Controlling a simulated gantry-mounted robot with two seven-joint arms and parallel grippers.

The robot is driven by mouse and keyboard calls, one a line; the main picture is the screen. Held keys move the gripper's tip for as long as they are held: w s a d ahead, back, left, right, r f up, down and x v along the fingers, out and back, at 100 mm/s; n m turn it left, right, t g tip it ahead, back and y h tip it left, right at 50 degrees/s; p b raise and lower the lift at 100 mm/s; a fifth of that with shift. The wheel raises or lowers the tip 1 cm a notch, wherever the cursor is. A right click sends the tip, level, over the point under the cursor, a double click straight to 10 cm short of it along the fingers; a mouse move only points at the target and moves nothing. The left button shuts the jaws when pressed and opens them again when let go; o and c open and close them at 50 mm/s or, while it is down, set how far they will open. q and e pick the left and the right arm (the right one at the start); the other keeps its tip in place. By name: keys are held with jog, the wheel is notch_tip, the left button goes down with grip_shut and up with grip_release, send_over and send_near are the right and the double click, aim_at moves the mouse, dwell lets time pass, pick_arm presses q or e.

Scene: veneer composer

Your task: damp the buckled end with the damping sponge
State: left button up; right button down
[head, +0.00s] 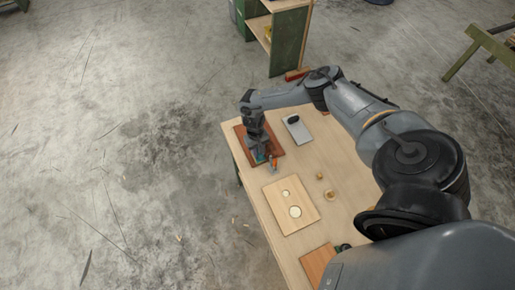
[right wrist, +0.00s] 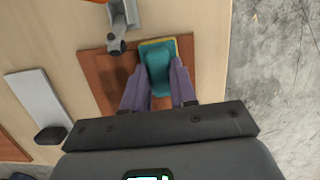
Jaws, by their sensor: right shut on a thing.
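My right gripper (head: 258,154) is at the far left of the table, low over a reddish-brown veneer sheet (head: 276,148). In the right wrist view its two fingers (right wrist: 158,88) are shut on the damping sponge (right wrist: 158,62), a teal block with a yellow edge. The sponge is over the sheet (right wrist: 92,68) near its edge; I cannot tell whether it touches. In the head view the gripper mostly hides the sponge. Which end of the sheet is buckled is not clear. My left gripper is not in view.
An orange and grey tool (head: 273,163) stands close beside the gripper. A pale plate with a black knob (head: 297,129) lies to its right.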

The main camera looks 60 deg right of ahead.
jog(key=shift+w+d+f+b, duration=0.25)
jog(key=shift+f+b, duration=0.05)
jog(key=shift+b, duration=0.15)
jog(key=shift+w+d+r+b, duration=0.2)
jog(key=shift+w+d+b, duration=0.4)
jog(key=shift+w+b, duration=0.15)
jog(key=shift+w+d+b, duration=0.6)
jog(key=shift+w+b, duration=0.25)
jog(key=shift+b, duration=0.1)
jog(key=shift+w+d+r+b, duration=0.15)
jog(key=shift+w+d+b, duration=0.15)
jog(key=shift+b, duration=0.1)
jog(key=shift+w+d+f+b, duration=0.2)
jog(key=shift+w+d+b, duration=0.4)
jog(key=shift+b, duration=0.6)
jog(key=shift+w+d+r+b, duration=0.15)
jog(key=shift+w+d+b, duration=0.1)
jog(key=shift+w+b, duration=0.3)
jog(key=shift+s, duration=0.1)
jog(key=shift+r, duration=0.1)
